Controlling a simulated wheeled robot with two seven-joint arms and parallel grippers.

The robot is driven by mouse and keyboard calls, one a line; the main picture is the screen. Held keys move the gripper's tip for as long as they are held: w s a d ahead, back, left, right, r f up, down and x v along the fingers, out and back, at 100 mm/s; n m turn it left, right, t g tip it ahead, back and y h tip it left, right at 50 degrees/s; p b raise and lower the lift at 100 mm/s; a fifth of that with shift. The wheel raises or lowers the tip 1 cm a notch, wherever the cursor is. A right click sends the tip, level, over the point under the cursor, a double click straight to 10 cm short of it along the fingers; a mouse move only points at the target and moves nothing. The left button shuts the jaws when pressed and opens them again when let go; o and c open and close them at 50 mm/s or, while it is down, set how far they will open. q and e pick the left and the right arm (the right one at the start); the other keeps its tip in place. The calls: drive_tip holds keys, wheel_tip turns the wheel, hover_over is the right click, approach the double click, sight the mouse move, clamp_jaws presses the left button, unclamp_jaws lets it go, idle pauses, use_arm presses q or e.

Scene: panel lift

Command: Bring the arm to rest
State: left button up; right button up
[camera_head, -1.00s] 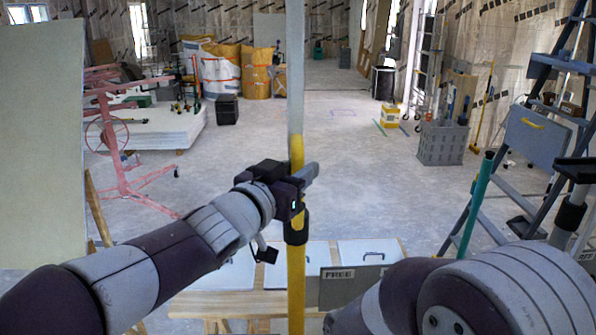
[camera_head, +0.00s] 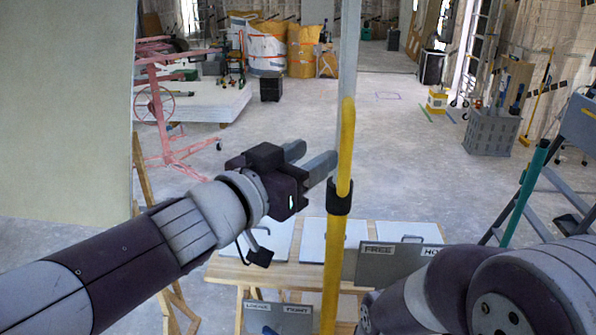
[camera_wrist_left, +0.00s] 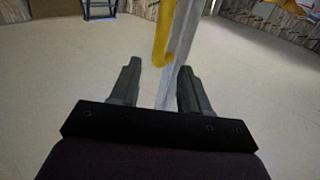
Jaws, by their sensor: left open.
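My left gripper (camera_head: 308,160) is open in the head view, its two grey fingers pointing right towards an upright pole. The pole is grey above (camera_head: 350,40) with a yellow lower part (camera_head: 345,150) and a black collar (camera_head: 339,196). The gripper is just left of the pole in the head view. In the left wrist view, the open fingers (camera_wrist_left: 155,85) show with the yellow part (camera_wrist_left: 163,35) and grey pole (camera_wrist_left: 182,45) ahead of them; nothing is clasped. My right arm shows at the lower right, but its gripper is not in view.
A large pale board (camera_head: 60,110) stands at the left. A pink panel lift (camera_head: 165,110) stands behind. A blue stepladder (camera_head: 570,195) is at the right. Open floor lies beyond.

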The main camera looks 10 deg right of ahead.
use_arm(q)
drive_tip(key=shift+v, duration=1.15)
drive_tip(key=w+a+f+n+g+y+b, duration=0.15)
drive_tip(key=a+f+y, duration=0.4)
drive_tip(key=f, duration=0.55)
drive_tip(key=w+a+f+n+y+b, duration=0.15)
drive_tip(key=a+f+y, duration=0.4)
drive_tip(key=f, duration=0.55)
drive_tip(key=s+a+f+n+g+y+b, duration=0.1)
drive_tip(key=s+a+f+n+g+b, duration=0.1)
drive_tip(key=f, duration=0.6)
drive_tip(key=s+a+f+n+g+y+b, duration=0.1)
drive_tip(key=s+a+f+n+g+b, duration=0.1)
drive_tip(key=s+a+f, duration=0.5)
drive_tip(key=s+a+f+n+g+b, duration=0.2)
drive_tip(key=s+a+f+g, duration=0.2)
drive_tip(key=f, duration=0.5)
drive_tip(key=shift+s+a+f+n+g+y, duration=0.25)
drive_tip(key=shift+a+n+g+y, duration=0.15)
drive_tip(key=shift+a, duration=0.7)
drive_tip(key=shift+r, duration=0.1)
